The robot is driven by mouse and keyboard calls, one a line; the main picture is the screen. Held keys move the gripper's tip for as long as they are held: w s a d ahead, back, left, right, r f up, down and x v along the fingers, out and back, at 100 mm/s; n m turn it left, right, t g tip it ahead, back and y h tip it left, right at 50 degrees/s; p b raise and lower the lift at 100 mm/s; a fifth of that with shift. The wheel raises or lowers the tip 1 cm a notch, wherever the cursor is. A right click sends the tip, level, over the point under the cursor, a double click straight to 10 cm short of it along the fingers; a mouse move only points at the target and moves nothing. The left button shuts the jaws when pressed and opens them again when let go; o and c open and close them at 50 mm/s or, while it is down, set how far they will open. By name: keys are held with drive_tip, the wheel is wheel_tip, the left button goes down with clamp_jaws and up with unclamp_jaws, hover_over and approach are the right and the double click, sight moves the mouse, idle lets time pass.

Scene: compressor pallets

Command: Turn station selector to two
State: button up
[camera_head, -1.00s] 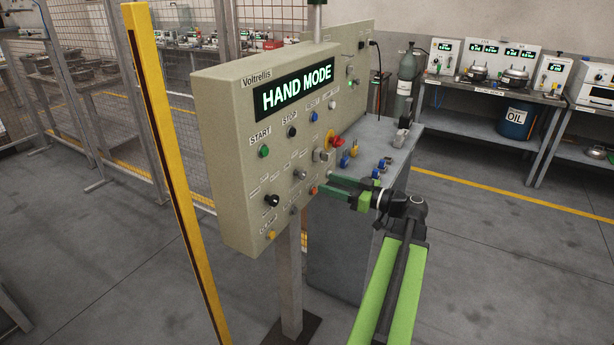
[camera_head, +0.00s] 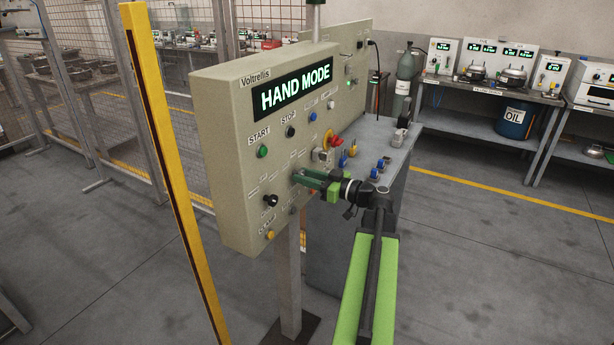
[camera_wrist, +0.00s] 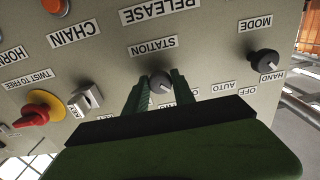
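The station selector (camera_wrist: 160,82) is a dark round knob with a light pointer mark in the wrist view, beside an upside-down STATION label (camera_wrist: 153,46). My gripper (camera_wrist: 159,75) has its two green fingers on either side of this knob, apart from each other. Whether they touch it is hard to tell. In the head view, my gripper (camera_head: 300,176) reaches the panel face (camera_head: 228,165), and its fingertips hide the selector. The position marks around the knob are mostly covered by the fingers. The display (camera_head: 292,90) reads HAND MODE.
The black mode selector (camera_wrist: 263,64) sits to the right in the wrist view. A key switch (camera_wrist: 87,98) and a red twist knob (camera_wrist: 36,117) are to the left. A yellow post (camera_head: 160,130) stands left of the panel in the head view.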

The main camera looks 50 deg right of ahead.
clamp_jaws()
drive_tip(key=shift+d+r, duration=0.1)
drive_tip(key=shift+m, duration=4.4)
